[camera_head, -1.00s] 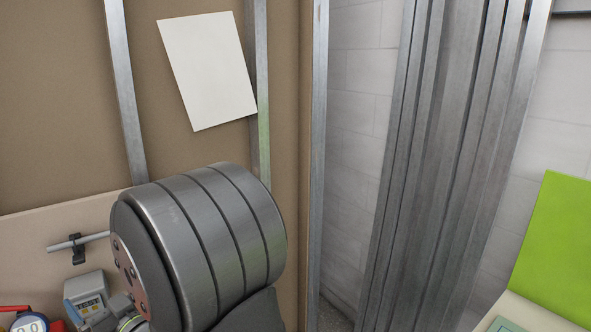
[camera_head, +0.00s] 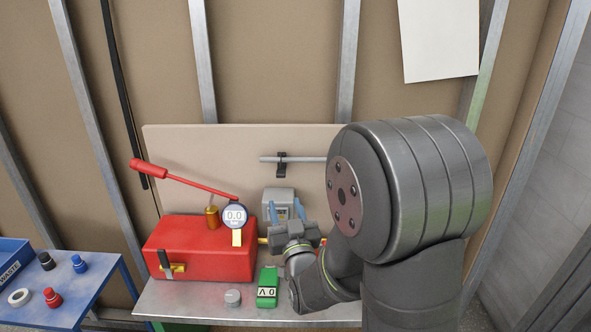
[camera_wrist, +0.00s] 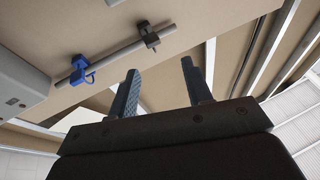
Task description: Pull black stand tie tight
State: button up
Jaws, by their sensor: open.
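A black tie or clip (camera_head: 281,164) sits around a grey rod (camera_head: 303,160) on the beige backboard. In the wrist view the black tie (camera_wrist: 149,36) is beyond my fingertips, and a blue tie with a loop (camera_wrist: 82,72) sits on the same rod. The blue tie is not visible in the head view. My gripper (camera_head: 287,207) is below the black tie, in front of a grey device. Its two fingers also show in the wrist view (camera_wrist: 158,66), apart and with nothing between them. I cannot tell how tight the black tie is.
A red box (camera_head: 200,250) with a dial gauge (camera_head: 234,215) and red lever (camera_head: 185,181) stands left of my gripper on a metal bench (camera_head: 190,303). A green meter (camera_head: 267,287) and grey device (camera_head: 279,199) are close.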

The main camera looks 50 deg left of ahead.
aim_at(281, 177)
jog(key=s+d+f+m+t+h, duration=0.2)
jog(key=s+f+m+t+h, duration=0.1)
jog(key=s+t, duration=0.15)
jog(key=shift+t, duration=0.35)
jog(key=x, duration=1.7)
jog(key=shift+w+a+r, duration=0.15)
jog(key=shift+a+r, duration=0.1)
jog(key=shift+r, duration=0.05)
